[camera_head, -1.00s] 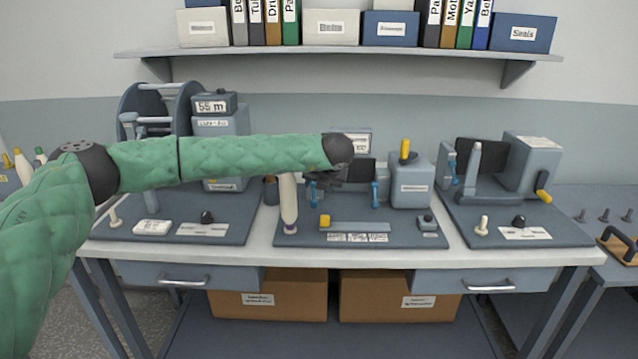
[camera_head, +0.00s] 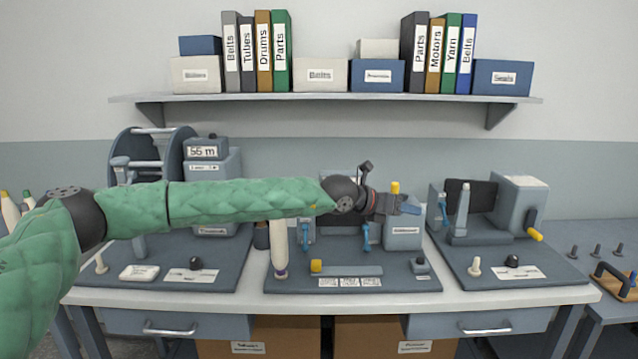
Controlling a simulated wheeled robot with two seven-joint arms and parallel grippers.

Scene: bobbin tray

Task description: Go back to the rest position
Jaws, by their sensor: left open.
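My left arm in a green sleeve reaches in from the left across the workbench (camera_head: 330,300). My left gripper (camera_head: 408,205) is open and points right, in front of the middle machine (camera_head: 404,232) near its yellow knob (camera_head: 395,188). I see nothing between its fingers. A pale bobbin (camera_head: 279,248) with a purple band near its foot stands upright at the left edge of the middle machine's base, just below my forearm, which hides its top. My right gripper is not in view.
The left machine (camera_head: 212,165) with a large reel and the right machine (camera_head: 518,208) flank the middle one. A shelf (camera_head: 330,97) with binders and boxes hangs above. The bench's front edge is clear.

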